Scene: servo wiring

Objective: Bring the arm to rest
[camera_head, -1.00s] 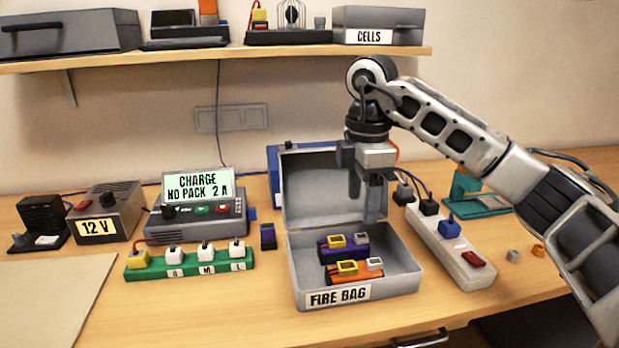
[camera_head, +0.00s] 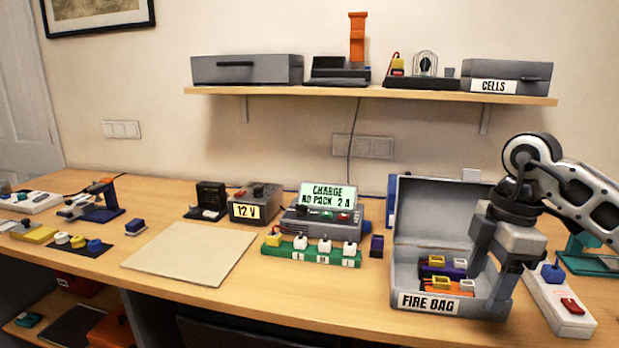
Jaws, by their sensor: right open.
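My right gripper (camera_head: 492,262) hangs down over the right side of the open grey fire bag box (camera_head: 425,302). It is open, and I see nothing held between its fingers. Inside the box lie an orange pack (camera_head: 440,285) and a purple pack (camera_head: 433,270), each with a yellow connector; the gripper hides part of the box's right side. My right arm (camera_head: 585,200) comes in from the right edge. My left gripper is not in view.
A white power strip (camera_head: 556,299) lies right of the box. The charger (camera_head: 318,222), green connector strip (camera_head: 310,254) and 12 V supply (camera_head: 253,205) stand to the left. A bare beige mat (camera_head: 190,257) leaves free room. A shelf (camera_head: 370,92) runs above.

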